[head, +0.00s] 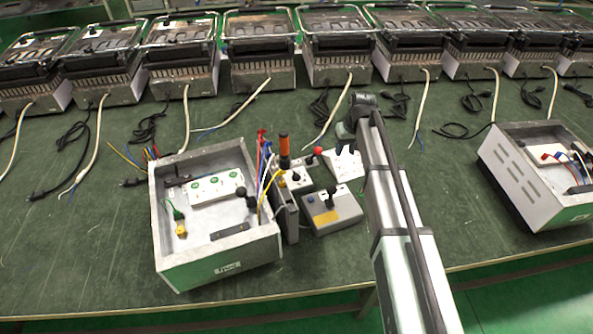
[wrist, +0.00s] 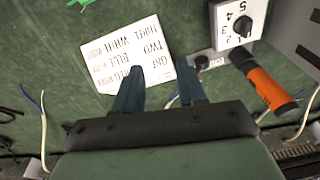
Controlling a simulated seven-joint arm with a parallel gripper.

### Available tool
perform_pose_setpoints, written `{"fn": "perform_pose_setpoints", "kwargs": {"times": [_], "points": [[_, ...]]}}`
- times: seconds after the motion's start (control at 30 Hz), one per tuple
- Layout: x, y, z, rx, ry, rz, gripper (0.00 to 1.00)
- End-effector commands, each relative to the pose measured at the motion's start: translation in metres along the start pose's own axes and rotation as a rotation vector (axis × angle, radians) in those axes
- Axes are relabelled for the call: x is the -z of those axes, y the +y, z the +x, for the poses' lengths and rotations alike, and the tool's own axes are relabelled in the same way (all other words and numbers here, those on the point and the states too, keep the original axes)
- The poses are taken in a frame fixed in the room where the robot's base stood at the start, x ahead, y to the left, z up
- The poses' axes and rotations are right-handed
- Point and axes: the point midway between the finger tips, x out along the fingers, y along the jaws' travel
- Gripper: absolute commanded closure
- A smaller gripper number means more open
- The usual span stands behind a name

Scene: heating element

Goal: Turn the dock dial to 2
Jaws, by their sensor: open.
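The dock dial (wrist: 243,26) is a black knob on a pale plate with printed numbers, including 2, 3, 4 and 5, at the upper right of the wrist view. I cannot tell for sure which number it points to. In the head view the dock's small units (head: 297,181) stand beside the grey box, too small to read. My gripper (wrist: 158,72) is open and empty, its two fingers apart, left of and below the dial in the wrist view. It touches nothing that I can see. In the head view my gripper (head: 349,128) is above the bench, behind the dock.
An orange-handled tool (wrist: 268,88) is close beside the dial. A white card (wrist: 125,55) with printed words lies on the green bench. A grey open box (head: 215,262) with wires and a lever unit (head: 335,213) are nearby. Heaters (head: 262,75) line the back.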

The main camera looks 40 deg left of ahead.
Motion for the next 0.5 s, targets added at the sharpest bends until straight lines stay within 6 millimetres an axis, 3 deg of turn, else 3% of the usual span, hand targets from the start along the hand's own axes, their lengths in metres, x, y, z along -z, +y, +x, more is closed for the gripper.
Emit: {"fn": "perform_pose_setpoints", "kwargs": {"times": [0.03, 0.23, 0.4, 0.5], "points": [[0.009, -0.025, -0.003, -0.004, -0.019, -0.026, 0.60], [0.025, -0.105, -0.013, -0.027, -0.088, -0.101, 0.60], [0.029, -0.149, -0.021, -0.045, -0.125, -0.138, 0.60], [0.029, -0.162, -0.023, -0.052, -0.137, -0.150, 0.60]]}}
